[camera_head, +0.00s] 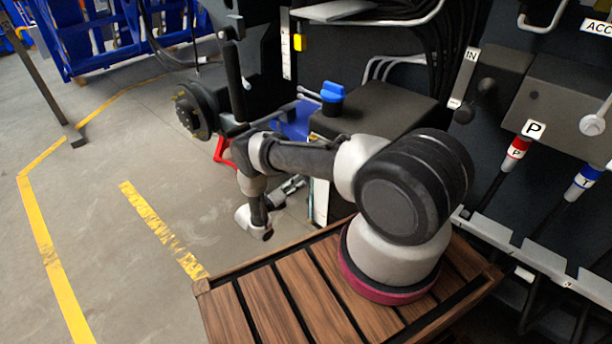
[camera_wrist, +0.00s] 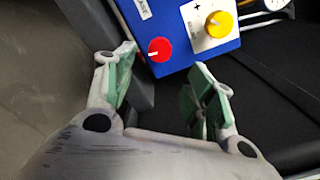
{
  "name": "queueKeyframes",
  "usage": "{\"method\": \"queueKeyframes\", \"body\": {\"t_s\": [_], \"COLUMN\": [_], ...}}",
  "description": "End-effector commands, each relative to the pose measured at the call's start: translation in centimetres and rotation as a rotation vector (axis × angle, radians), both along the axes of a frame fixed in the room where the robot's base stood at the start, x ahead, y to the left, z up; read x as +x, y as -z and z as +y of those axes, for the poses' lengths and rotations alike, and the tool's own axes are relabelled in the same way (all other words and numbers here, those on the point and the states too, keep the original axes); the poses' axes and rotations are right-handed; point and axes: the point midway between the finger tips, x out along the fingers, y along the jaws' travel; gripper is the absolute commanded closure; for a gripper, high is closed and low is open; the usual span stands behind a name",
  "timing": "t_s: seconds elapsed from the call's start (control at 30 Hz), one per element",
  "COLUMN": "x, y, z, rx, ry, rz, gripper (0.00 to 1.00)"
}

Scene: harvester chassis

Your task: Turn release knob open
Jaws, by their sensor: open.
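In the wrist view a round red knob (camera_wrist: 158,49) sits on the face of a blue box (camera_wrist: 185,58), near a small white label (camera_wrist: 143,8) that is partly readable at the top edge. A yellow knob (camera_wrist: 219,24) on a white plate with a plus mark sits to its right. My gripper (camera_wrist: 164,72) is open and empty, its green-padded fingers spread below the red knob in the picture. No finger visibly touches the knob. In the head view the blue box (camera_head: 296,120) shows partly behind my arm; the knobs cannot be made out there.
A blue-capped filler (camera_head: 332,92) stands on a black tank (camera_head: 385,110) beside my arm. A wheel hub (camera_head: 190,112) and a red part (camera_head: 222,152) lie beyond it. Labelled hoses (camera_head: 517,148) hang at right. Open floor (camera_head: 110,200) lies at left.

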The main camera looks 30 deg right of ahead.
Motion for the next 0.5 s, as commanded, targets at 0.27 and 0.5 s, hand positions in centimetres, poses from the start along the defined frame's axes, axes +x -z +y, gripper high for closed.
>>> {"method": "queueKeyframes", "body": {"t_s": [0.27, 0.5], "x": [0.25, 0.53], "y": [0.02, 0.03], "z": [0.24, -0.7], "rx": [0.236, 0.288], "ry": [-0.016, -0.013], "rz": [-0.667, -0.816], "gripper": [0.45, 0.45]}}
